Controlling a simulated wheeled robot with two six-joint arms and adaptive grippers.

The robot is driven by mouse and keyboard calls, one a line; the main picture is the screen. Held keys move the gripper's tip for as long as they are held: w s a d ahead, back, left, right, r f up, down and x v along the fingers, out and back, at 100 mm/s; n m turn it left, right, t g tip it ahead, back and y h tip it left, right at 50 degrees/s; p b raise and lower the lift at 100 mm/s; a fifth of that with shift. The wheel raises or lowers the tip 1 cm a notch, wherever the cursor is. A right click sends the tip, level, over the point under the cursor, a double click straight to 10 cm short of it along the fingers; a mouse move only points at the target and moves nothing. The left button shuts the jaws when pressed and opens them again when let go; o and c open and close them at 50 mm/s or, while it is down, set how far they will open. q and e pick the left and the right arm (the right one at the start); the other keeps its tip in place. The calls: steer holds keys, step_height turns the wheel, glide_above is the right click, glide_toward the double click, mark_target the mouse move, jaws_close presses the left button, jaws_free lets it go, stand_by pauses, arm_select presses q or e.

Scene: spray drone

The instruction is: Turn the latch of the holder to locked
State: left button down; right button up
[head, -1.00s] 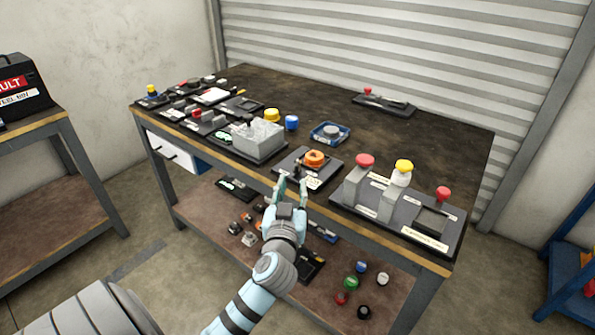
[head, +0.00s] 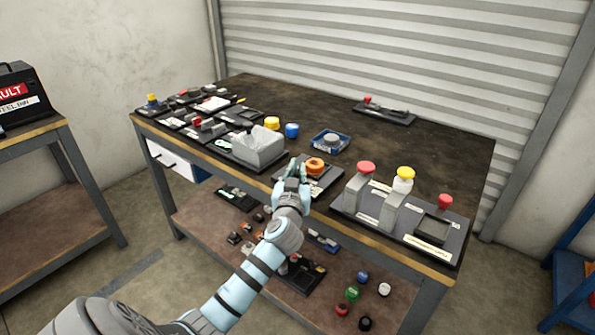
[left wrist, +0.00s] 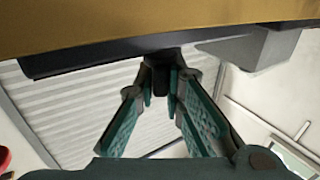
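The holder (head: 327,187) is a dark plate near the table's front edge, with an orange ring-shaped part (head: 315,165) on top. My left gripper (head: 297,169) is at the left part of this plate. In the left wrist view, the teal fingertips (left wrist: 160,86) are close together on both sides of a small dark block, which looks like the latch (left wrist: 160,74). The pads seem to touch it on both sides. The fingers hide the latch in the head view, and its turned position cannot be read. My right gripper is not in view.
A grey box (head: 259,147) stands left of the holder. A plate with red and yellow knobs (head: 345,201) lies to the right. A blue tray (head: 329,141) is behind. Bare tabletop (head: 430,147) is free at the back right.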

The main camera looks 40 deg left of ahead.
arm_select(q)
steer(key=shift+m+h, duration=0.3)
steer(key=shift+h, duration=0.1)
steer(key=m+t+h+p, duration=0.1)
steer(key=h, duration=0.1)
steer(key=shift+r+m+t+h, duration=0.1)
steer(key=shift+m+t+h, duration=0.2)
steer(key=shift+m, duration=0.1)
steer(key=shift+m+t+h+p, duration=0.3)
steer(key=shift+m+h+p, duration=0.4)
steer(key=shift+h+p, duration=0.3)
steer(key=m+h+p, duration=0.1)
steer(key=p, duration=0.2)
steer(key=m+h+p, duration=0.1)
steer(key=h+p, duration=0.1)
steer(key=p, duration=0.2)
steer(key=shift+r, duration=0.3)
steer(key=shift+f+h, duration=0.3)
steer(key=shift+h, duration=0.1)
steer(key=shift+f, duration=0.1)
steer(key=c, duration=1.7)
jaws_free()
